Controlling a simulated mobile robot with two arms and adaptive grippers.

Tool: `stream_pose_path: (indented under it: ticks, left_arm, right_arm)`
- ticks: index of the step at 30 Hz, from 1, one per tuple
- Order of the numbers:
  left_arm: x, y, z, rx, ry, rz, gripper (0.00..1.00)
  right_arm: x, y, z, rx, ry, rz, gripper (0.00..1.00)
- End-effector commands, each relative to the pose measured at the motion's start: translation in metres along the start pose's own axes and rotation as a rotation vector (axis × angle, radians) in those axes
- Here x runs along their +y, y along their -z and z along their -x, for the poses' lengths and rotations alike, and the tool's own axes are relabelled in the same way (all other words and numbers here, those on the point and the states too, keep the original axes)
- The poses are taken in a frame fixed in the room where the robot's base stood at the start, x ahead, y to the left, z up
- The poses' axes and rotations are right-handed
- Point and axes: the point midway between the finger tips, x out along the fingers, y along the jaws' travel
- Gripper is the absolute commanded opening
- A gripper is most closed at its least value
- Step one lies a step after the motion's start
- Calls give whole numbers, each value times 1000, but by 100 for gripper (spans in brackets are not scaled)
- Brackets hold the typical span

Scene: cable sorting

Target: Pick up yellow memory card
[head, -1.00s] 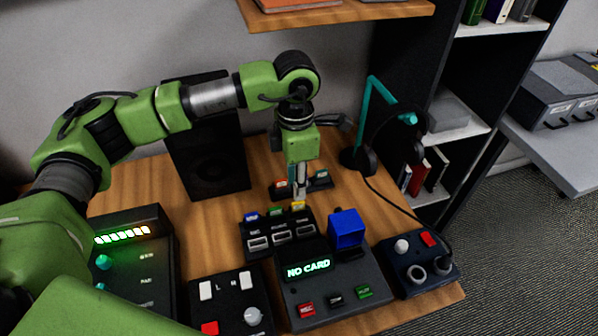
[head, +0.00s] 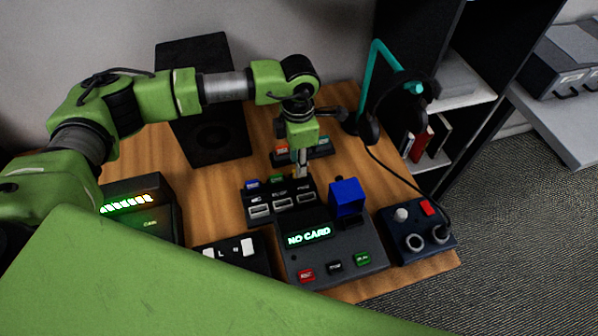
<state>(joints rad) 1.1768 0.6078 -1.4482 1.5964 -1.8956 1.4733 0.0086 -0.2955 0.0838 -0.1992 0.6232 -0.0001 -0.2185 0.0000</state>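My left gripper (head: 302,172) points down at the right-hand end of the card rack (head: 283,215). Its narrow fingers look close together, but whether they are shut on anything is too small to tell. The yellow memory card does not show clearly now; the fingers cover the rack's right-hand place. A blue card (head: 251,184) and a green card (head: 276,180) stand in the rack to the left of the fingers. My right gripper is out of view.
A reader showing "NO CARD" (head: 309,236) stands in front, with a blue block (head: 347,197) on it. A second small holder with cards (head: 320,146) is behind the gripper. A headphone stand (head: 377,85) and a knob box (head: 418,232) are at right.

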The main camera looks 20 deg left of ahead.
Motion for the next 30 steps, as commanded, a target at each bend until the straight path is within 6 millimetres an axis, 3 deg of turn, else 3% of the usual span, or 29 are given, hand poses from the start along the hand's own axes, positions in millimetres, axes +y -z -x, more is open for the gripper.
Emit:
stream_pose_path:
  ticks: [3, 7, 16, 19, 20, 30]
  left_arm:
    - [1, -1, -16, 5, 2, 0, 26]
    - [1, -1, -34, 3, 1, 1, 26]
    - [2, -1, -41, 1, 0, 0, 26]
    - [2, -1, -40, 1, 0, 0, 3]
    - [2, -1, -40, 1, 0, 0, 0]
    - [2, -2, -40, 1, 0, 0, 0]
  right_arm:
    - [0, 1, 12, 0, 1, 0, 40]
    - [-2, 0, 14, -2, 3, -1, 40]
    - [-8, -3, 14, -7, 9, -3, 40]
    - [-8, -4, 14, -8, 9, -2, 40]
    - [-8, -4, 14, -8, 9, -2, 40]
    - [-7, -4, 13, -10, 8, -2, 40]
